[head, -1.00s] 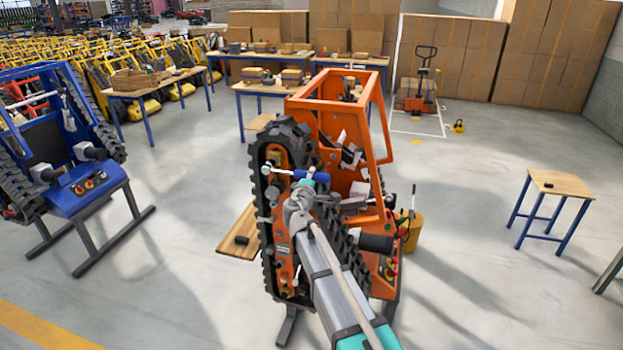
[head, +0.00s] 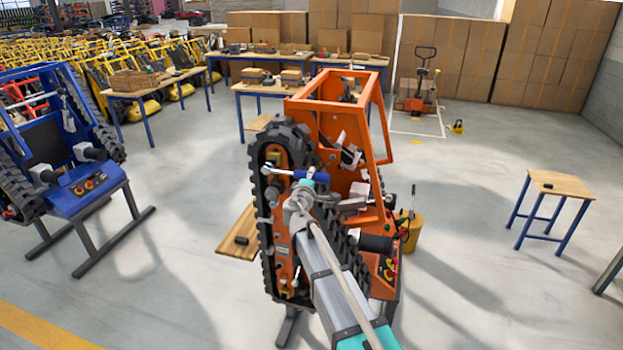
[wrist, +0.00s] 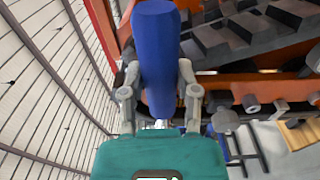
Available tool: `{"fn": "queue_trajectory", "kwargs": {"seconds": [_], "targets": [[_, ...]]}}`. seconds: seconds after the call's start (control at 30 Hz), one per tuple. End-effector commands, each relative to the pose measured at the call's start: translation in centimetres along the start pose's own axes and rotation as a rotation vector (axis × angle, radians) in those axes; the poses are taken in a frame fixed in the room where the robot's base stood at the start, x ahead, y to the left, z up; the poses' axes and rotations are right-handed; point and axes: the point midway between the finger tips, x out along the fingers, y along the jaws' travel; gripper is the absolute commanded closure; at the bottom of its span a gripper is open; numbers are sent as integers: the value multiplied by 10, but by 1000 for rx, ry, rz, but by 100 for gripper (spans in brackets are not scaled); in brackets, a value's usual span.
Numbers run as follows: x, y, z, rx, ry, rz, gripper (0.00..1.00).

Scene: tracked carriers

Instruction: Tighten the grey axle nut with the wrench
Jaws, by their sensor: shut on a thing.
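The wrench has a blue handle (wrist: 155,50) and a shiny metal head (head: 267,170). My gripper (wrist: 158,95) is shut on the blue handle, with one finger on each side of it. In the head view my gripper (head: 303,190) is at the side of the orange carrier (head: 300,110), beside its black track (head: 258,160). The wrench head lies over the orange side plate inside the track, near its upper part. The grey axle nut is not clear in either view; the wrench head seems to cover that spot, and I cannot tell whether they touch.
A blue carrier (head: 75,195) stands on a frame at the left. A wooden board (head: 240,228) and a yellow bucket (head: 412,236) are near the orange carrier's base. A small wooden table (head: 560,183) stands at the right, with open floor between.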

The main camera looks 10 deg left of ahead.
Motion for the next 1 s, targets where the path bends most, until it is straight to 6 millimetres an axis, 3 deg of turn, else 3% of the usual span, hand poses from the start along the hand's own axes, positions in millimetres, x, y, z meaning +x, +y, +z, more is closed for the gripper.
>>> {"fn": "queue_trajectory", "kwargs": {"seconds": [1.0], "targets": [[7,0,0,0,0,0,100]]}}
